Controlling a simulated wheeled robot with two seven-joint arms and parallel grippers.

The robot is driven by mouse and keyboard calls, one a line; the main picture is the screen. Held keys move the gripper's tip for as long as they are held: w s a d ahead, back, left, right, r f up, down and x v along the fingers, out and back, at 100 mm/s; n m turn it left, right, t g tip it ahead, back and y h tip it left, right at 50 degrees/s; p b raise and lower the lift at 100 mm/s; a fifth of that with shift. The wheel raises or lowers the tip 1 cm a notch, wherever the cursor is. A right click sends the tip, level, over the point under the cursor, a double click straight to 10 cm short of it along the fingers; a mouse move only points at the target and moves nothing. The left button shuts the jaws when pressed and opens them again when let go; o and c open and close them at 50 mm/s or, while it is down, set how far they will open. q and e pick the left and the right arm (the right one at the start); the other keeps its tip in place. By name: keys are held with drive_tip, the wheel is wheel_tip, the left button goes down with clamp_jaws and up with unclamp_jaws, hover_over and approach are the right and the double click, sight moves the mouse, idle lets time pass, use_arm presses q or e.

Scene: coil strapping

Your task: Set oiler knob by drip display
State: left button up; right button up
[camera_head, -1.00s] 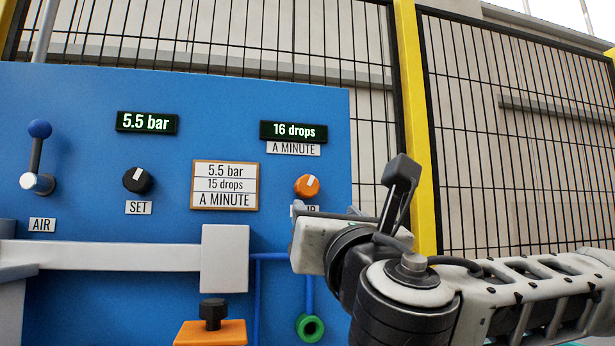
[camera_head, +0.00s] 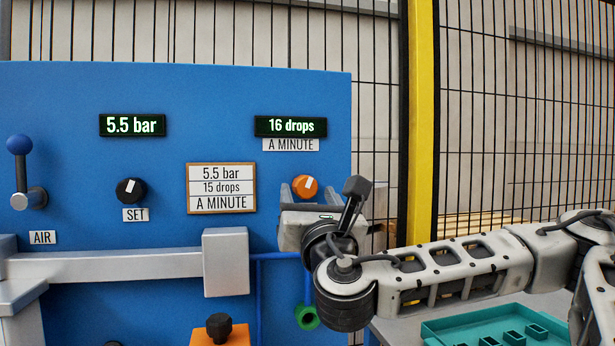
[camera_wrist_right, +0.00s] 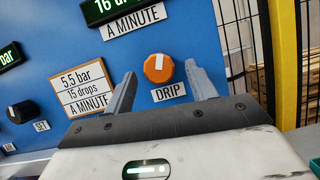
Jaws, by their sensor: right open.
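The orange oiler knob (camera_head: 304,187) with a white pointer mark is on the blue panel. In the right wrist view the knob (camera_wrist_right: 158,68) sits above the DRIP label (camera_wrist_right: 169,92). The drip display (camera_head: 291,126) reads 16 drops a minute. A framed card (camera_head: 221,188) reads 5.5 bar, 15 drops a minute. My right gripper (camera_head: 308,192) is at the knob. In the right wrist view its fingers (camera_wrist_right: 160,84) are open, one to each side of the knob, with visible gaps. I cannot tell how close they are in depth. My left gripper is not in view.
The pressure display (camera_head: 132,125) reads 5.5 bar above the black SET knob (camera_head: 131,191). The blue-topped AIR lever (camera_head: 21,168) is at the left. A grey box (camera_head: 226,262) projects below the card. A teal tray (camera_head: 495,328) is at lower right.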

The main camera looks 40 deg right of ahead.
drive_tip(key=shift+x, duration=0.75)
drive_tip(key=c, duration=1)
drive_tip(key=shift+n, duration=0.5)
drive_tip(key=shift+n+t+y+b, duration=0.4)
drive_tip(key=shift+n+y, duration=0.1)
drive_tip(key=shift+n, duration=0.2)
drive_tip(key=o, duration=1)
